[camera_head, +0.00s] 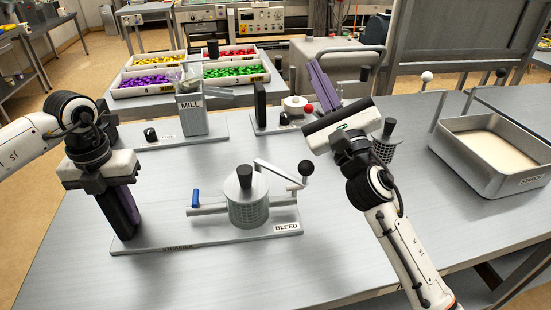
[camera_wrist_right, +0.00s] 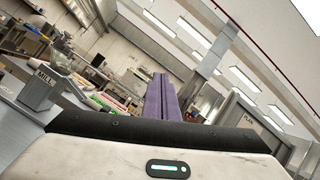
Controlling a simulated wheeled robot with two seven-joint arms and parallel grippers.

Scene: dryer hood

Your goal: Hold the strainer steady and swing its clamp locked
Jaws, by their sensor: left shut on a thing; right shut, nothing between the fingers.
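The strainer (camera_head: 248,212) is a grey perforated cylinder with a black knob on top. It stands on a flat base plate (camera_head: 200,241) labelled STRAINER and BLEED. A pale crank-like arm (camera_head: 275,172) with a black ball (camera_head: 306,168) reaches right from its top; I cannot tell if this is the clamp. A bar with a blue grip (camera_head: 195,198) sticks out left. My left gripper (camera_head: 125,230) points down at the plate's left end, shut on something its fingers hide. My right gripper (camera_head: 318,75) is shut and empty, raised beyond the strainer, with purple fingers pointing up and away; they also show in the right wrist view (camera_wrist_right: 163,97).
The mill (camera_head: 191,115) stands at the back left, near trays of coloured pieces (camera_head: 190,75). A second perforated cylinder (camera_head: 386,148) is partly behind my right gripper. A STARCH tray (camera_head: 495,155) is at the right. The table's front is clear.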

